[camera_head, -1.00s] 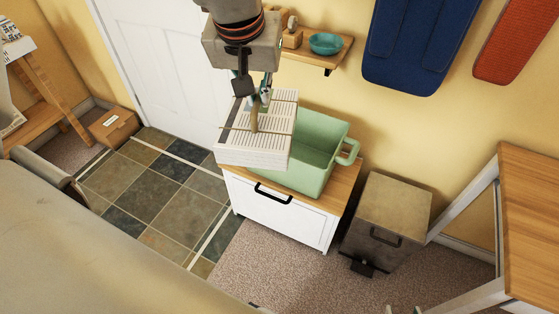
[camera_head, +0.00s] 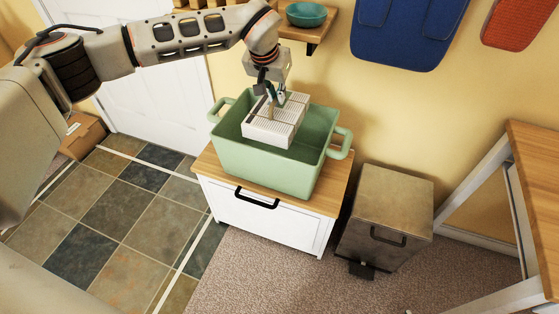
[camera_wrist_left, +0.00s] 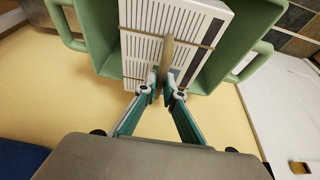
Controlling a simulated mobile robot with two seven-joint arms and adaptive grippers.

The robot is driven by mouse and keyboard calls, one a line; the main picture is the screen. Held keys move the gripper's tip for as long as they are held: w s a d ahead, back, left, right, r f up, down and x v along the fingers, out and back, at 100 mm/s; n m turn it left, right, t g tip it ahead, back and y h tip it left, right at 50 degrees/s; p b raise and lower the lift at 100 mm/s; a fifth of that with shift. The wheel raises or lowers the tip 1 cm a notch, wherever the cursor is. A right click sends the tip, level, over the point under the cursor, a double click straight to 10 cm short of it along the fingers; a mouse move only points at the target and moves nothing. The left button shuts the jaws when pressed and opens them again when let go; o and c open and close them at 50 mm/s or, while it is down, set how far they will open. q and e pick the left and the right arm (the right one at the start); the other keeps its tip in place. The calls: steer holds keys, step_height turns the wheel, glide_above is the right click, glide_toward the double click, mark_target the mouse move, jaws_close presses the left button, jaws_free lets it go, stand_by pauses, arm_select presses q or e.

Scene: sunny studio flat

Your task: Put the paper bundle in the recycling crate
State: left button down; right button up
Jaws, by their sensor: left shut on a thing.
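The paper bundle (camera_head: 270,126), a white printed stack tied with brown string, is at the opening of the green recycling crate (camera_head: 265,175). My left gripper (camera_head: 275,97) is above the bundle, shut on it. In the left wrist view the fingertips (camera_wrist_left: 163,92) close on a brown string handle across the bundle (camera_wrist_left: 190,22), with the crate's green walls (camera_wrist_left: 98,30) around it. Whether the bundle touches the crate floor is hidden. My right gripper is not in view.
The crate stands on a white cabinet with a wooden top (camera_head: 325,203). A grey pedal bin (camera_head: 390,215) is right of it, and a wooden table (camera_head: 535,190) is at the far right. A shelf with a teal bowl (camera_head: 306,14) is above and behind.

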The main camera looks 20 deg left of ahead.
mark_target(275, 111)
arm_select(q)
steer(key=shift+w+a+f, duration=0.1)
steer(key=shift+w+f, duration=0.15)
steer(key=shift+f, duration=0.25)
step_height(275, 111, down, 7)
steer(key=shift+s+b, duration=0.1)
steer(key=shift+b, duration=0.9)
step_height(275, 111, down, 11)
steer(key=b, duration=0.3)
steer(key=c, duration=2.6)
jaws_free()
steer(key=shift+f, duration=0.15)
steer(key=o, duration=0.5)
steer(key=shift+c, duration=0.2)
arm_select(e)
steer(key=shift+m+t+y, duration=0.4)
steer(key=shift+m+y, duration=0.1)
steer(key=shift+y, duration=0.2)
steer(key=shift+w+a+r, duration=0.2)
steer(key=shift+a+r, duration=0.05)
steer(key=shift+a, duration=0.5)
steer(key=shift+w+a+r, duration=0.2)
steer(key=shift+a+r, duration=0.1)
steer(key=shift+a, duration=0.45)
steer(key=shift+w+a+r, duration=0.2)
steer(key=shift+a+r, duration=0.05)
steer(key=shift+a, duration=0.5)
